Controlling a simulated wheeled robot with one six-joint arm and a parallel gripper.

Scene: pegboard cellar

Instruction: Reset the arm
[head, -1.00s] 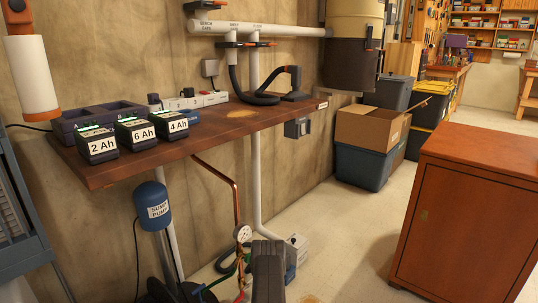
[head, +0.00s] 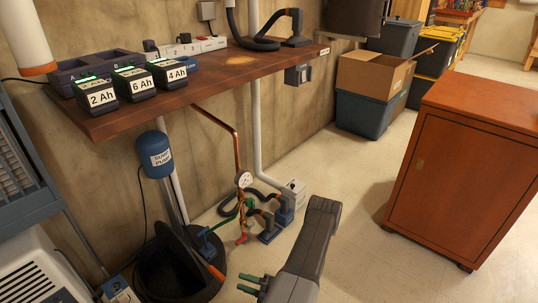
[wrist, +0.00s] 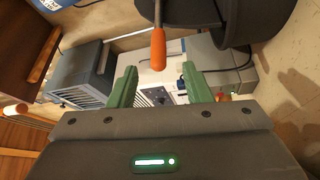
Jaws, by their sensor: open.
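My gripper (head: 254,286) is low in the head view, with its green fingers pointing left, near the black sump basin (head: 180,270). In the wrist view my gripper (wrist: 158,87) shows two green fingers spread apart with nothing between them. An orange-handled rod (wrist: 158,45) hangs in front of the fingers in the wrist view; I cannot tell its exact distance from them. My grey arm reaches in from the lower middle of the head view.
A wooden cabinet (head: 460,175) stands at right. The floor (head: 352,205) between shelf and cabinet is clear.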

